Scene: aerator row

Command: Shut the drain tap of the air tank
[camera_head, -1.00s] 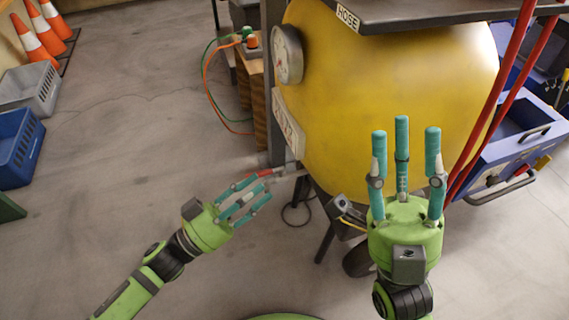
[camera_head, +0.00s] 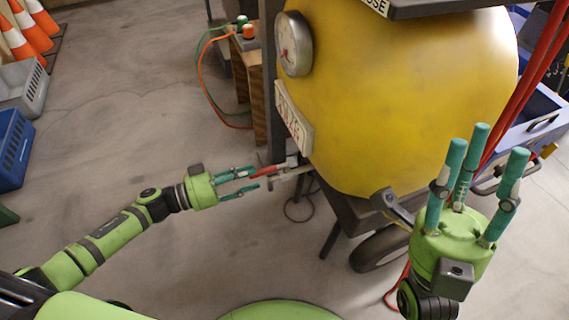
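The yellow air tank (camera_head: 410,90) fills the upper right. Its drain tap (camera_head: 292,172) sticks out at the tank's lower left, with a red lever (camera_head: 263,171) pointing left, roughly in line with the metal outlet. My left gripper (camera_head: 258,178) comes in from the left with its teal fingers apart. The fingertips are at the red lever's end, and I cannot tell whether they touch it. My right gripper (camera_head: 484,150) is open and empty, fingers pointing up in front of the tank's lower right.
A round gauge (camera_head: 294,44) and a label plate (camera_head: 293,122) are on the tank's left side. A wheel (camera_head: 380,248) is below it. Red hoses (camera_head: 525,80) hang at right. Traffic cones (camera_head: 22,32) and a blue crate (camera_head: 12,150) stand at far left. The floor between is clear.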

